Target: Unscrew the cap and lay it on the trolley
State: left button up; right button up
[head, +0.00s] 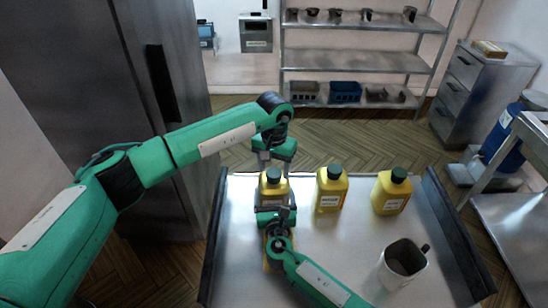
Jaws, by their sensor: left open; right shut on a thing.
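A yellow bottle (273,188) with a dark green cap (273,174) stands at the left of the metal trolley (335,265). The cap is on the bottle. My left gripper (275,163) points down, open, right at the cap; whether its fingers touch the cap cannot be told. My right gripper (274,211) is shut at the front of this bottle and appears to hold its body. The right arm hides the lower part, and some yellow shows below the wrist.
Two more yellow capped bottles stand to the right, one in the middle (331,190) and one farther right (391,192). A metal jug (402,263) stands at the front right. Dark raised rails edge the trolley's sides. Bare trolley top lies between the bottles and jug.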

pick_arm(q)
jog(key=shift+f, duration=0.3)
pick_arm(e)
jog(key=shift+f, duration=0.1)
